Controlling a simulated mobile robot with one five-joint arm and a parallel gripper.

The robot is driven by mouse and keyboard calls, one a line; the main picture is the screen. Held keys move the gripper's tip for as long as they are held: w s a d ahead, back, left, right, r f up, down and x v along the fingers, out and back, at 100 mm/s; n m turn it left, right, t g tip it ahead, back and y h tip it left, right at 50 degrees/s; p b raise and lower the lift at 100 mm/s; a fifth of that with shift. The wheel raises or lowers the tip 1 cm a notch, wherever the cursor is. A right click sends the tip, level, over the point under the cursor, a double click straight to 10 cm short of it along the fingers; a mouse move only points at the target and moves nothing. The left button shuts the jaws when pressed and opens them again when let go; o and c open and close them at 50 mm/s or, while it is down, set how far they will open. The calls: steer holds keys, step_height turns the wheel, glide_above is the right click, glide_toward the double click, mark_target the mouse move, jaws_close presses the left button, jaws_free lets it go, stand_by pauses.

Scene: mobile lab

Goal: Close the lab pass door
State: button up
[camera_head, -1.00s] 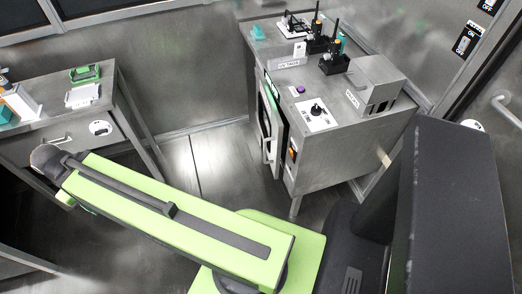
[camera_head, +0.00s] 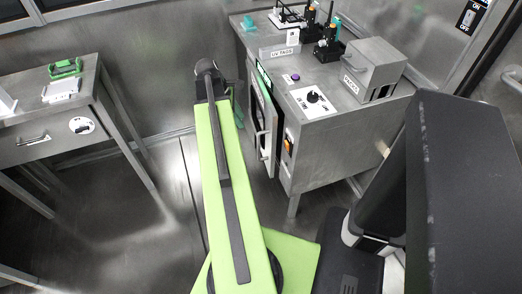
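The lab pass is a grey metal cabinet (camera_head: 335,145) standing against the back wall, with a labelled sign on its top. Its door (camera_head: 266,145) is on the left-hand face, with a bar handle on it.
The cabinet top holds a knob panel (camera_head: 313,99), a grey box (camera_head: 374,68) and black holders (camera_head: 329,48). An orange switch (camera_head: 288,144) is right of the door. A side table (camera_head: 45,120) with a drawer stands at left. Floor between them is clear.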

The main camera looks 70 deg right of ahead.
steer(key=s+b+x, duration=0.1)
steer(key=b+x, duration=1.5)
steer(key=x, duration=0.2)
steer(key=shift+s+d+r, duration=0.25)
steer(key=shift+s+d, duration=0.05)
jaws_close()
stand_by(0.7)
